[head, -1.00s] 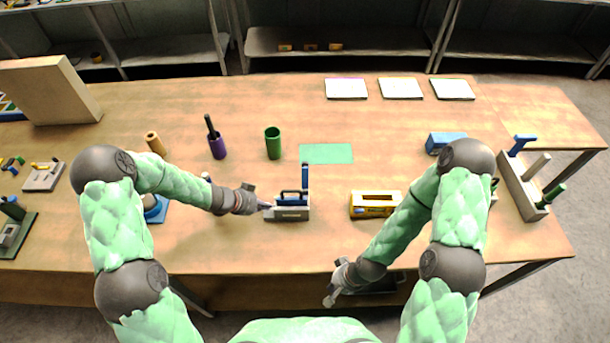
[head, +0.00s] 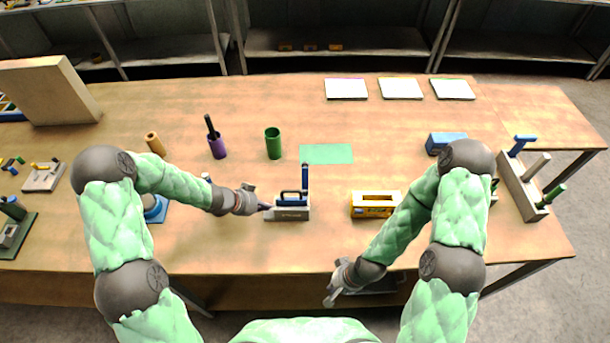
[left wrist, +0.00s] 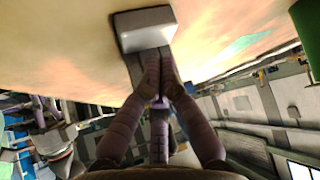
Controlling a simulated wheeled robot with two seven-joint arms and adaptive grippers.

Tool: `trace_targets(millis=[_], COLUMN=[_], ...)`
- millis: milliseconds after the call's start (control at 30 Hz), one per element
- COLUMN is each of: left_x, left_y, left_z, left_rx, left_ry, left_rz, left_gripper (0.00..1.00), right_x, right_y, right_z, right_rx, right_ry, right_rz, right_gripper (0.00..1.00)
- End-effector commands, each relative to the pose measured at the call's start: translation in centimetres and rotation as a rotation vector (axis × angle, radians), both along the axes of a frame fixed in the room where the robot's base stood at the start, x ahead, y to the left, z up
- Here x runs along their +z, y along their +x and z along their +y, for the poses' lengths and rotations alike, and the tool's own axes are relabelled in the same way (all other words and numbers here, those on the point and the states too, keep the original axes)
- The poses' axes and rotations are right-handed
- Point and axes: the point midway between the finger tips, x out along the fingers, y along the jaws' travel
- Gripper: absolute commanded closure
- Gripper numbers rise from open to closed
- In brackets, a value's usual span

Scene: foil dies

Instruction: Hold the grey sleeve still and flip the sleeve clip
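The grey sleeve (head: 287,214) lies on the table in front of me, with a blue part and loop handle along its top. A blue upright lever (head: 305,180), apparently the sleeve clip, stands at its right end. My left gripper (head: 268,207) is at the sleeve's left end. In the left wrist view its fingers (left wrist: 159,75) are close together, pointing at a light grey block (left wrist: 145,28), apparently the sleeve; it is wider than the gap between them. Contact is unclear. My right gripper (head: 330,298) hangs low at the table's front edge, away from the sleeve; its opening is unclear.
A yellow block (head: 376,211) sits right of the sleeve. A green mat (head: 326,154), green cup (head: 273,143) and purple cup (head: 217,147) stand behind. A rack (head: 522,187) with handles is at the far right. Table between sleeve and front edge is clear.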

Motion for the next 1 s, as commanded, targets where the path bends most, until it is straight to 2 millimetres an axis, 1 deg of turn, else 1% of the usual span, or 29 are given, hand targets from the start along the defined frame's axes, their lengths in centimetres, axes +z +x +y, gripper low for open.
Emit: trace_targets(millis=[367, 1000], left_x=[-0.2, -1.3], left_y=[0.0, 0.0], left_z=[0.0, 0.0], left_rx=[0.000, 0.000], left_ry=[0.000, 0.000], left_rz=[0.000, 0.000], left_gripper=[1.00, 1.00], right_x=[-0.1, -0.8], right_y=[0.0, 0.0], right_z=[0.0, 0.0], right_rx=[0.000, 0.000], right_ry=[0.000, 0.000], right_rz=[0.000, 0.000], right_gripper=[1.00, 1.00])
